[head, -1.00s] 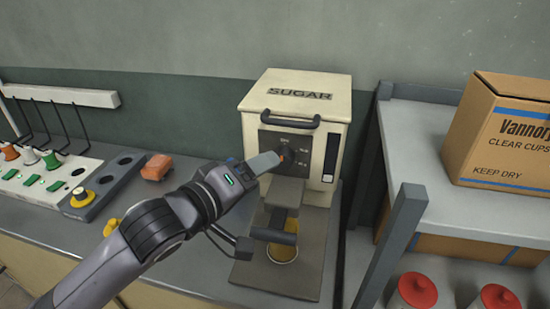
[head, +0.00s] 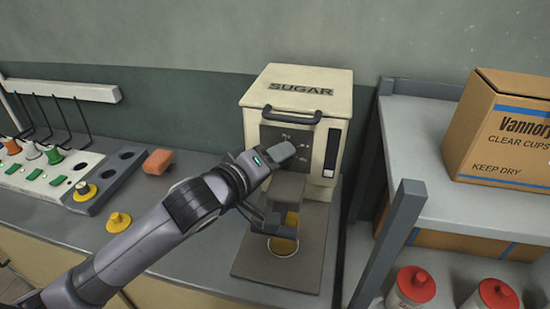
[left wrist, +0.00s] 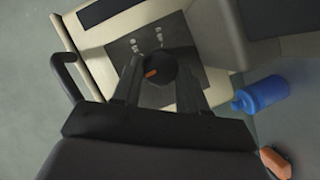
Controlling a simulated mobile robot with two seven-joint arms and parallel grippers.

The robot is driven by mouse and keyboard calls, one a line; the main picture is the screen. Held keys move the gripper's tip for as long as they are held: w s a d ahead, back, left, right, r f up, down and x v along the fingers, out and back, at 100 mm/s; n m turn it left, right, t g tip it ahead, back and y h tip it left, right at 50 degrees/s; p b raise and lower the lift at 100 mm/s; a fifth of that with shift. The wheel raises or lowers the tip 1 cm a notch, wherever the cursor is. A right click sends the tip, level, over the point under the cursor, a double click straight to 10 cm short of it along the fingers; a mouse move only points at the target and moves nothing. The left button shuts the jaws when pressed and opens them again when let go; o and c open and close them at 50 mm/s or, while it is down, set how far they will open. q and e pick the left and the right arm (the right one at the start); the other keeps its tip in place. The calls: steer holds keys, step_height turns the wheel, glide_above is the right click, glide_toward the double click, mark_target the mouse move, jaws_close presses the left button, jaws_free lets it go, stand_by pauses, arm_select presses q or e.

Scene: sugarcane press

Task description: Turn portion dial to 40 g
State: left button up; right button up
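The cream sugar dispenser (head: 265,82) stands on the counter against the wall. In the left wrist view its dark, round portion dial (left wrist: 165,75) has an orange pointer mark facing the picture's left. Small pale markings surround it on the dark panel (left wrist: 125,48); I cannot read them. My left gripper (head: 284,153) is at the panel and hides the dial in the head view. In the left wrist view its two fingers (left wrist: 157,78) flank the dial closely; I cannot tell whether they press on it. My right gripper is not in view.
A yellow knob-like piece (head: 118,222) and an orange block (head: 157,161) lie to the left. A grey shelf (head: 405,120) with a cardboard box (head: 505,135) stands close on the right.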

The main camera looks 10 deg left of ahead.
arm_select(q)
steer(key=shift+c, duration=0.4)
steer(key=m, duration=0.1)
steer(key=m+y, duration=0.1)
steer(key=m+g+y, duration=0.1)
steer(key=shift+d+r+m, duration=0.25)
steer(key=shift+m, duration=0.05)
steer(key=m+y, duration=0.3)
steer(key=m, duration=0.1)
steer(key=shift+d+r+g+y, duration=0.1)
steer(key=shift+d+g+y, duration=0.2)
steer(key=shift+d+y, duration=0.1)
steer(key=m+y, duration=0.1)
steer(key=m, duration=0.1)
steer(key=m+y, duration=0.2)
steer(key=shift+d, duration=0.3)
steer(key=m+y, duration=0.1)
steer(key=m, duration=0.1)
steer(key=m+t+y, duration=0.1)
steer(key=m+y, duration=0.1)
steer(key=shift+d+f, duration=0.2)
steer(key=shift+f, duration=0.15)
steer(key=o, duration=1.1)
steer(key=shift+c, duration=0.2)
